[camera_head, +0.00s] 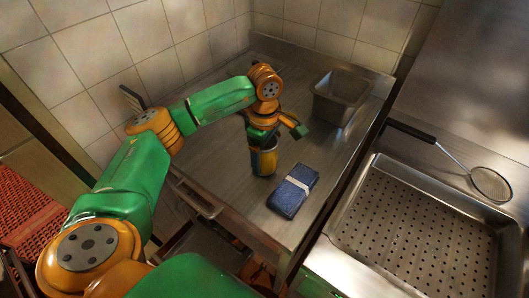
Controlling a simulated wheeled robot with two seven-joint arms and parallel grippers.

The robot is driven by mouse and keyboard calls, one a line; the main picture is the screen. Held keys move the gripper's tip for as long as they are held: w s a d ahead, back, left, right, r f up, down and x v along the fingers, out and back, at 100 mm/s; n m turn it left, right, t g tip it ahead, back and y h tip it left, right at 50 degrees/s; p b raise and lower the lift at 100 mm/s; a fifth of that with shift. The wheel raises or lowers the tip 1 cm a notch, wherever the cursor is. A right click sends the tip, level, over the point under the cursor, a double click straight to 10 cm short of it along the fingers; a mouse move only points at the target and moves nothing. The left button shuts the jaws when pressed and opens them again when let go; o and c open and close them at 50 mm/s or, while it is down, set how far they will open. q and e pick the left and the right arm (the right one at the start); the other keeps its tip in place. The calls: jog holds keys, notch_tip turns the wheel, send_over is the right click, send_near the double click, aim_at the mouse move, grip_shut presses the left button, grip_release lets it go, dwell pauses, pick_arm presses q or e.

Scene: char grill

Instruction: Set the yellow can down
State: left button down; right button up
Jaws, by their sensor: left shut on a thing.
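The yellow can (264,162) is upright in the head view, over the middle of the steel counter (235,190). My left gripper (264,145) is above it with its fingers around the can's upper part, shut on it. The gripper hides the can's top. The can's lower end appears at the counter surface, but I cannot tell whether it touches. My right gripper is not in view.
A blue folded cloth with a pale band (293,191) lies just right of the can. A steel container (341,97) stands at the back right. A perforated steel basin (415,235) and a strainer (490,183) are at the right. Counter left of the can is clear.

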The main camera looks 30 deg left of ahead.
pick_arm(q)
jog(key=shift+s+f, duration=0.15)
jog(key=shift+f, duration=0.3)
jog(key=shift+c, duration=1.4)
grip_release()
jog(key=shift+f, duration=0.15)
jog(key=shift+o, duration=1.4)
jog(key=shift+r, duration=0.4)
jog(key=shift+r+b, duration=0.25)
jog(key=shift+b, duration=0.05)
notch_tip(320, 180, up, 6)
jog(key=shift+f+b, duration=0.2)
jog(key=shift+b, duration=0.55)
notch_tip(320, 180, up, 6)
jog(key=shift+f+p, duration=0.15)
jog(key=shift+p, duration=0.3)
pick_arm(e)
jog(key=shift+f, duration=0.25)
